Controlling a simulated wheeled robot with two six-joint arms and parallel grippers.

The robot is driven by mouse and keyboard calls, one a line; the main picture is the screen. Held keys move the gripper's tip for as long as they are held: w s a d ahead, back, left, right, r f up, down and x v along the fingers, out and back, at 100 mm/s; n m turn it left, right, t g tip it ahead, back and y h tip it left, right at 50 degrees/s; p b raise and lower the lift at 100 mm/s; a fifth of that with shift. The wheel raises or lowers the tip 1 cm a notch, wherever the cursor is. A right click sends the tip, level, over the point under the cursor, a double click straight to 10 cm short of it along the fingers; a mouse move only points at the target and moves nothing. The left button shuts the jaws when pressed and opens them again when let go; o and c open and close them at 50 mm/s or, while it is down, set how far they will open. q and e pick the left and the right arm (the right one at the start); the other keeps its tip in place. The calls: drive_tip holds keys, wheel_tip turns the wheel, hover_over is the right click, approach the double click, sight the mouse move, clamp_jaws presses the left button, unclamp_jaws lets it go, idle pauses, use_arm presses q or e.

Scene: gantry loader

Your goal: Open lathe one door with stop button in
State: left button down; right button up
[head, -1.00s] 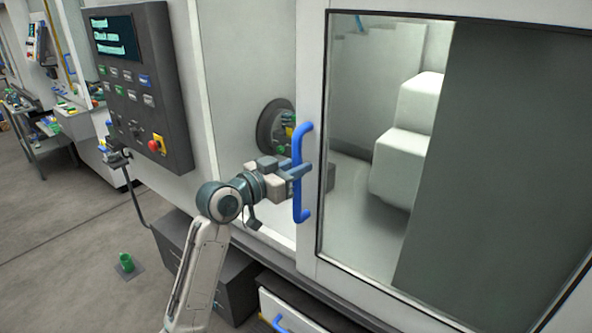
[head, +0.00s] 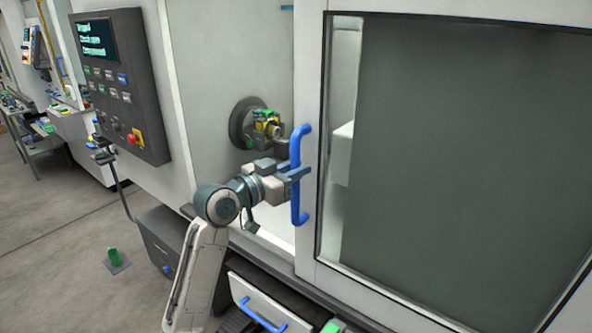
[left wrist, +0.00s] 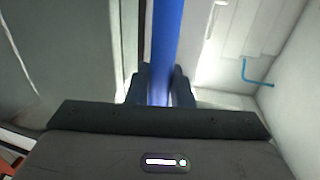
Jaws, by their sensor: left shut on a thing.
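The lathe door (head: 310,110) is a white sliding panel with a large dark window, and it stands partly open. Its blue vertical handle (head: 301,207) is at the door's left edge. My left gripper (head: 297,172) is shut on the handle; in the left wrist view the blue bar (left wrist: 165,45) runs between the two fingers (left wrist: 165,88). The red stop button (head: 132,139) with its yellow surround is low on the dark control panel (head: 150,95), left of the opening. I cannot tell whether the button is pressed in. My right gripper is not in view.
Inside the opening is a round chuck (head: 243,122) with green and yellow parts near it. Below, a drawer with a blue handle (head: 262,315) juts out under the door.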

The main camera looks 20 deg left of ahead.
use_arm(q)
drive_tip(key=c, duration=1.3)
unclamp_jaws()
drive_tip(key=shift+c, duration=0.2)
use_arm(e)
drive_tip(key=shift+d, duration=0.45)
